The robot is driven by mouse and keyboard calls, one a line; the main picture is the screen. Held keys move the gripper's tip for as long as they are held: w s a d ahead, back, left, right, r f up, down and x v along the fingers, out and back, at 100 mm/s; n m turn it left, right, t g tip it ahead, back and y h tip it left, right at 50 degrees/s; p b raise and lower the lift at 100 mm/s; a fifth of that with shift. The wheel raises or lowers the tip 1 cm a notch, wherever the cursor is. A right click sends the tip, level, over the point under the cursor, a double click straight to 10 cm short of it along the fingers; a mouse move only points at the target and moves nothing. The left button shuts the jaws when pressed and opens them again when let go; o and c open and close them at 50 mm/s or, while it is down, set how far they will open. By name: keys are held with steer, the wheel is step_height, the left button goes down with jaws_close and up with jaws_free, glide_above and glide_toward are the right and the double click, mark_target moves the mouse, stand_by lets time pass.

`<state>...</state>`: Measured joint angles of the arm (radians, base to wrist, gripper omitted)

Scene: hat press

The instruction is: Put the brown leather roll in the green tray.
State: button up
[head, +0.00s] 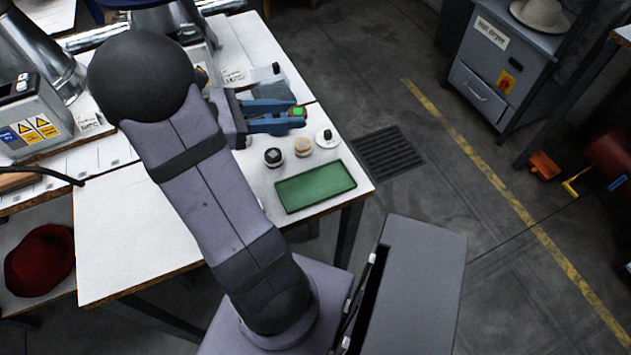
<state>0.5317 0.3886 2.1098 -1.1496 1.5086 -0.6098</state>
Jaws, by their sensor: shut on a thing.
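My gripper (291,116) reaches over the white table with its blue fingers pointing right. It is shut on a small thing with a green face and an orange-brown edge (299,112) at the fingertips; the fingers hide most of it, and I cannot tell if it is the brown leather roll. The green tray (315,187) lies at the table's front right corner, below the gripper in the picture, and looks empty. No other thing is clearly the brown leather roll.
A dark-topped round piece (273,157), a tan one (303,146) and a white one with a black knob (327,138) stand between gripper and tray. A grey-blue piece (272,91) lies behind the fingers. The white table (150,240) is clear at front left.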

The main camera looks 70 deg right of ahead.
mark_target(303, 186)
steer(key=s+a+m+g+y, duration=0.3)
steer(key=s+a+m+y, duration=0.1)
steer(key=s+a, duration=0.25)
steer(key=shift+w+f+b, duration=0.15)
steer(key=shift+f+b, duration=0.4)
steer(key=shift+f, duration=4.6)
steer(key=o, duration=1)
steer(key=shift+f, duration=0.15)
steer(key=shift+o, duration=0.2)
steer(key=shift+w+a+r, duration=0.1)
steer(key=shift+r, duration=0.1)
steer(key=v, duration=1.1)
steer(key=shift+w+a+r+b, duration=0.15)
steer(key=shift+w+r+b, duration=0.15)
steer(key=shift+b, duration=0.1)
